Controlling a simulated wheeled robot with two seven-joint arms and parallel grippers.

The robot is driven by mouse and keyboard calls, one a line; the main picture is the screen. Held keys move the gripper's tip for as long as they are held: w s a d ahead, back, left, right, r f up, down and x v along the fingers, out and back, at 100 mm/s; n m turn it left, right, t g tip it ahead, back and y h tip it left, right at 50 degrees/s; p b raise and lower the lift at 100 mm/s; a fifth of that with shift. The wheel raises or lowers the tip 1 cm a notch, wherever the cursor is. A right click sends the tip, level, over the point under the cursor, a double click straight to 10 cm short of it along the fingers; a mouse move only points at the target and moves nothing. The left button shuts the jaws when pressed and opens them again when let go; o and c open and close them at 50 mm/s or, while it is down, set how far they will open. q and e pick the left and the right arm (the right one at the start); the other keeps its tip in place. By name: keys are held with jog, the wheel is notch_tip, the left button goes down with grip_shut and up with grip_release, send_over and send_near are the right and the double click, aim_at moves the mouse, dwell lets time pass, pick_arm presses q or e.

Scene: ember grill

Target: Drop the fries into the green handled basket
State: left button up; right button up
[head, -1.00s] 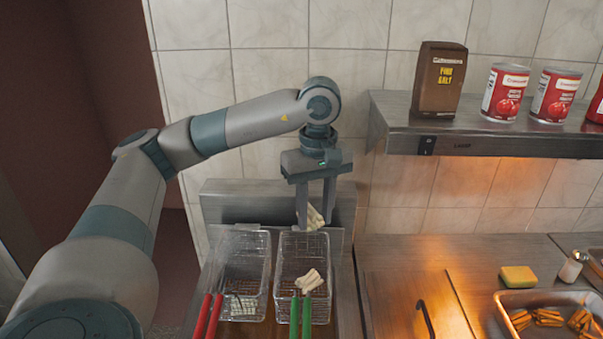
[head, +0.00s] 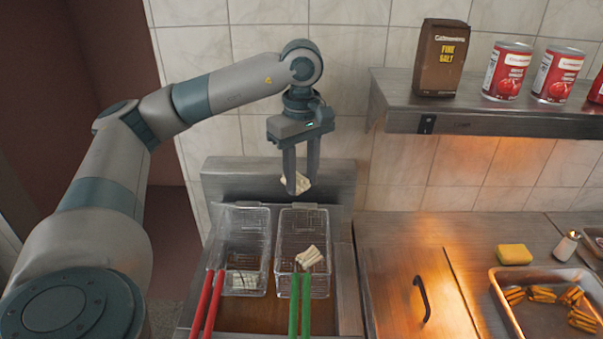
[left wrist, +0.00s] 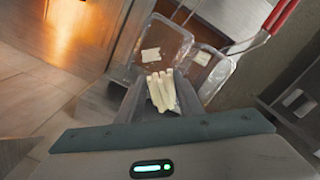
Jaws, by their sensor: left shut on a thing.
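My left gripper (head: 300,186) is shut on a bundle of pale fries (head: 297,183), above the back end of the green handled basket (head: 318,222). The held fries (left wrist: 161,91) also show between the fingers in the left wrist view. The basket's two green handles (head: 300,303) point to the front. Another pale fries bundle (head: 310,257) lies inside this basket. The red handled basket (head: 246,222) stands beside it on the left, with pale fries (head: 243,280) low inside. My right gripper is in neither view.
A shelf (head: 480,115) with a brown salt box (head: 440,57) and red cans (head: 508,70) is at the upper right. A steel counter holds a yellow sponge (head: 514,254), a shaker (head: 566,245) and a tray of golden fries (head: 535,318). A lid with a dark handle (head: 422,298) lies right of the baskets.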

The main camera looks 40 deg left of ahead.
aim_at(302, 180)
pick_arm(q)
jog(key=shift+f+b, duration=1)
jog(key=shift+f, duration=1.25)
jog(key=o, duration=1.1)
jog(key=shift+r, duration=0.5)
notch_tip(302, 180, up, 5)
jog(key=shift+r+b, duration=0.1)
jog(key=shift+b, duration=1)
notch_tip(302, 180, up, 11)
jog(key=p, duration=0.2)
